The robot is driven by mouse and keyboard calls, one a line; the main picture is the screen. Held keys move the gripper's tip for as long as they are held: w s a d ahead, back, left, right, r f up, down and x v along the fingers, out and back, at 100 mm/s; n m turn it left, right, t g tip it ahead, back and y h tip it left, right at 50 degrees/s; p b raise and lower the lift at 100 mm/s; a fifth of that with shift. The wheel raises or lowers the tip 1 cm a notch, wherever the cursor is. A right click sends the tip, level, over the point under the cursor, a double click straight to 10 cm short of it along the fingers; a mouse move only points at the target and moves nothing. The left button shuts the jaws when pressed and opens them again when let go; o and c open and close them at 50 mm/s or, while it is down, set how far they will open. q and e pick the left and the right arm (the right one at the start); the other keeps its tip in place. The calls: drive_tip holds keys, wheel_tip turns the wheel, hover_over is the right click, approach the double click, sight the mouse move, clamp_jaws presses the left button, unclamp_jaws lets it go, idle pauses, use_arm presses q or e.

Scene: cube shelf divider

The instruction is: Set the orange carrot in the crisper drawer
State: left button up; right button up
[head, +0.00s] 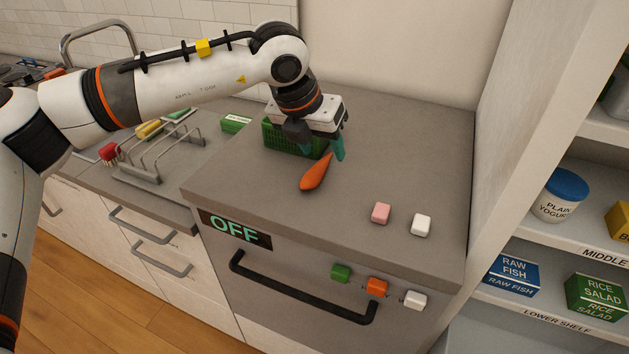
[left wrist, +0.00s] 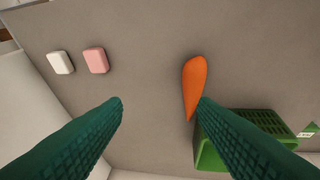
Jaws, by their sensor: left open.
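The orange carrot (head: 316,173) lies on the grey counter top, in front of a green basket (head: 285,138). My left gripper (head: 322,153) hangs over the counter just behind the carrot, its green fingers apart and empty. In the left wrist view the carrot (left wrist: 193,86) lies beyond the fingertips, nearer the right finger, with its narrow end close to that finger. The left gripper (left wrist: 160,104) has bare counter between its fingers. I cannot make out a crisper drawer in either view. My right gripper is not in view.
A pink block (head: 381,213) and a white block (head: 421,225) sit on the counter to the right. The front panel has an OFF display (head: 236,230), a black handle and coloured buttons. An open shelf unit with labelled foods (head: 511,275) stands at right. A wire rack (head: 160,155) is at left.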

use_arm(q)
drive_tip(key=w+a+y, duration=0.2)
drive_tip(key=a, duration=0.1)
drive_tip(key=p, duration=0.3)
approach(314, 171)
drive_tip(key=shift+w+f+n+t, duration=0.15)
drive_tip(key=shift+f, duration=0.45)
drive_tip(key=shift+w+f+n+t, duration=0.15)
drive_tip(key=shift+f, duration=0.45)
drive_tip(key=shift+w+f, duration=0.2)
drive_tip(key=shift+f, duration=0.35)
drive_tip(key=shift+w+d+f+p, duration=0.1)
drive_tip(key=shift+d+f+p, duration=0.05)
drive_tip(key=shift+f+p, duration=0.15)
drive_tip(key=p+x, duration=0.2)
drive_tip(key=x, duration=0.1)
drive_tip(key=shift+f, duration=0.3)
drive_tip(key=shift+w+d+f, duration=0.15)
drive_tip(key=shift+w+f, duration=0.05)
drive_tip(key=shift+f, duration=0.25)
drive_tip(key=c, duration=1.1)
